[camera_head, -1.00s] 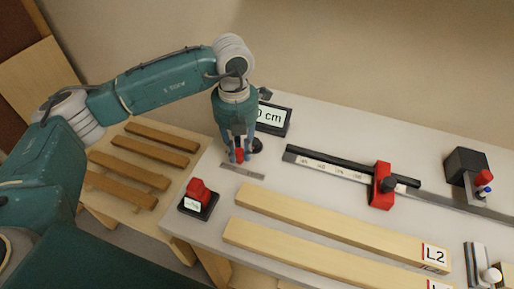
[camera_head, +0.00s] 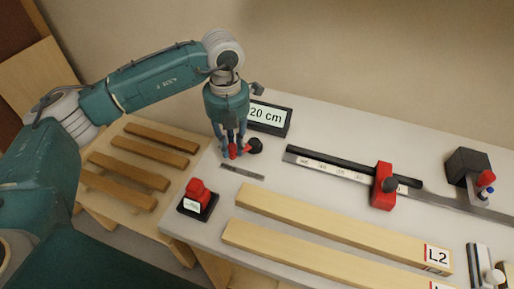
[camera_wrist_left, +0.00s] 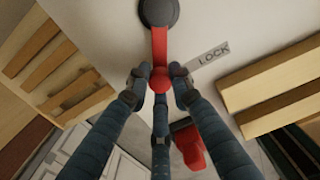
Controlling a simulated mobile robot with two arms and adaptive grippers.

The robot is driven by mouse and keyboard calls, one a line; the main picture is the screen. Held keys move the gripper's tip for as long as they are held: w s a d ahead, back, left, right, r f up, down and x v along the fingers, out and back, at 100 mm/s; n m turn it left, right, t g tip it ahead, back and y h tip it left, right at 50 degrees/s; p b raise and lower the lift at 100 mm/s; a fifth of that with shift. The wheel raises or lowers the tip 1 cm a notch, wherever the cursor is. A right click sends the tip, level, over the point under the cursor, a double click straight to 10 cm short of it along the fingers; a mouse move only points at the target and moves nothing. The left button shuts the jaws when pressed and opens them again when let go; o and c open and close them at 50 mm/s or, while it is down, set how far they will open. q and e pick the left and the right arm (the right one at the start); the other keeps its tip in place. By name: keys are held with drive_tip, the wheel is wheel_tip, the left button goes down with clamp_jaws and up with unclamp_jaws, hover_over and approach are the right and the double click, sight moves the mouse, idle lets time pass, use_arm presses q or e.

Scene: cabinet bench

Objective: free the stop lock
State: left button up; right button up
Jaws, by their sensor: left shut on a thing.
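The lock lever (camera_wrist_left: 159,45) is a red bar with a round red knob (camera_wrist_left: 160,82) at its near end and a black round pivot (camera_wrist_left: 158,12) at its far end. In the head view the black pivot (camera_head: 255,145) shows just right of my left gripper (camera_head: 232,151). The gripper's fingers are closed around the knob. A grey plate marked LOCK (camera_wrist_left: 207,57) lies beside the lever, to its right in the wrist view. A red stop (camera_head: 383,186) with a dark knob sits on the black scaled rail (camera_head: 330,165). My right gripper is not in view.
A display reading 20 cm (camera_head: 267,117) stands behind the lever. A red button on a black base (camera_head: 197,199) stands in front. Two pale wooden bars (camera_head: 330,227) lie on the bench, one labelled L2. A black block (camera_head: 467,166) stands at the right. A slatted wooden rack (camera_head: 130,170) is left.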

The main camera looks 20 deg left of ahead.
use_arm(q)
drive_tip(key=shift+w+a, duration=0.2)
drive_tip(key=shift+w, duration=0.05)
idle(0.5)
drive_tip(key=o, duration=0.8)
drive_tip(key=shift+c, duration=0.2)
drive_tip(key=shift+r, duration=0.1)
drive_tip(key=shift+r+p, duration=2.45)
drive_tip(key=shift+r, duration=1.95)
